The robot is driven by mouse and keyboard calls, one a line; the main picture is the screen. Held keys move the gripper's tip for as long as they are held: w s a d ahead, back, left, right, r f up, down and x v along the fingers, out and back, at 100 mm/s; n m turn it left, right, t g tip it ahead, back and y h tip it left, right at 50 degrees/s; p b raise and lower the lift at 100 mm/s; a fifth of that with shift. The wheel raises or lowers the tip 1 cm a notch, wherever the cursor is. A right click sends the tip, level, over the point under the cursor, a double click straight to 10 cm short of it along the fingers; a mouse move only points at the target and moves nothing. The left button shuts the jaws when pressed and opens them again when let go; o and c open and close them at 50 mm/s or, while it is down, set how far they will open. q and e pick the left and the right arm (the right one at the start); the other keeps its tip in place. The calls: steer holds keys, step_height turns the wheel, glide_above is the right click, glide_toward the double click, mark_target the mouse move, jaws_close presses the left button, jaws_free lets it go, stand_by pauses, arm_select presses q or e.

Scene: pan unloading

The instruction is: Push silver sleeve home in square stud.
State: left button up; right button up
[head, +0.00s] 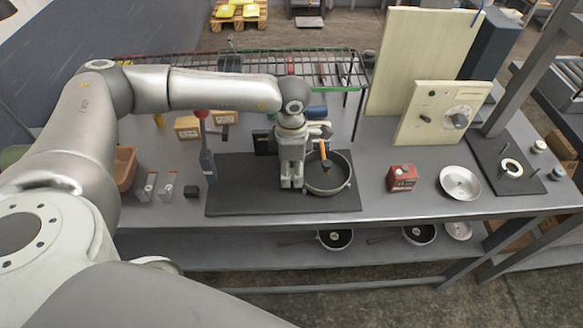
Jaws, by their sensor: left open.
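My left gripper (291,184) points straight down over the black mat (245,190), just left of the dark round pan (327,183). It is open, and I see nothing held between its fingers. Whether it touches the pan rim I cannot tell. An orange-and-black piece (324,158) shows at the pan, partly behind my wrist. I cannot single out a silver sleeve or a square stud for certain. A dark square plate (530,183) at the right carries a pale ring (511,167) and a thin upright pin. My right gripper is out of view.
A red box (402,178) and a silver dish (460,183) stand right of the mat. A cream panel with a dial (442,115) stands behind them. Small upright pieces (150,188) and a brown bin (125,168) are at the left. The table front (390,205) is clear.

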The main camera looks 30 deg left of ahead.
arm_select(q)
step_height(320, 180, up, 12)
stand_by(0.5)
stand_by(0.3)
